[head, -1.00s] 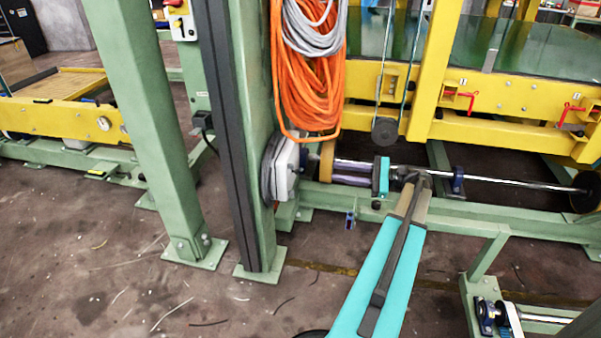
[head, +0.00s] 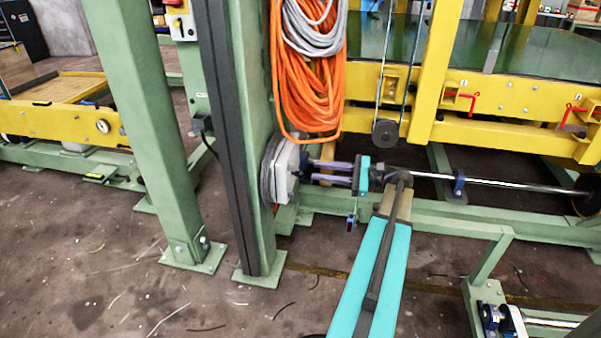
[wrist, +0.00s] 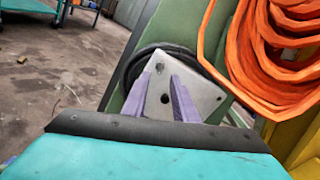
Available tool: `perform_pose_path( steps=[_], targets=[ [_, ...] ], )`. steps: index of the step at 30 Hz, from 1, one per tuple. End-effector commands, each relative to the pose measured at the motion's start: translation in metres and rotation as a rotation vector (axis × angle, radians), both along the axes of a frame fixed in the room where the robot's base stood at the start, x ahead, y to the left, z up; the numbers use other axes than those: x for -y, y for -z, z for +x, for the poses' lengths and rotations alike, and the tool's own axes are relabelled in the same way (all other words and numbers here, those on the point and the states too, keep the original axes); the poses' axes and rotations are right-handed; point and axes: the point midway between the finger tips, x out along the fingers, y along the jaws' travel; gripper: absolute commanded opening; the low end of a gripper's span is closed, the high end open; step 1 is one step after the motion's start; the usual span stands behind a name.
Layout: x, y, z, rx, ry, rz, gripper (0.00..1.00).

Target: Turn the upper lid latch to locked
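A pale grey box (head: 283,168) is mounted on the green post, with a dark round rim behind it. In the wrist view its square plate (wrist: 172,88) faces me, with a dark hole and small fasteners. I cannot clearly make out a lid latch on it or tell its position. My gripper (head: 313,171) is just right of the box in the head view. Its two purple fingers (wrist: 160,77) are apart, with nothing seen between them, and point at the plate. I cannot tell whether the tips touch it.
Orange cable coils (head: 305,75) hang above and close to the box. The green post (head: 245,130) stands behind it. A yellow frame (head: 500,95) with red handles (head: 461,98) is at the right. A green lower beam (head: 440,212) runs below my arm. The floor (head: 120,270) at left is mostly open.

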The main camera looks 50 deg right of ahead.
Motion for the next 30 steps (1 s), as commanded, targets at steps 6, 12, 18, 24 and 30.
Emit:
perform_pose_path(
  steps=[6, 12, 18, 24, 30],
  targets=[
    [-0.019, 0.002, 0.027, 0.001, -0.003, 0.0, 0.26],
    [-0.032, 0.002, 0.048, 0.002, -0.002, 0.0, 0.26],
    [-0.039, 0.001, 0.06, 0.001, 0.0, 0.0, 0.26],
    [-0.04, 0.0, 0.062, 0.001, 0.0, 0.0, 0.26],
    [-0.04, 0.0, 0.062, 0.001, 0.0, 0.0, 0.17]
  ],
)
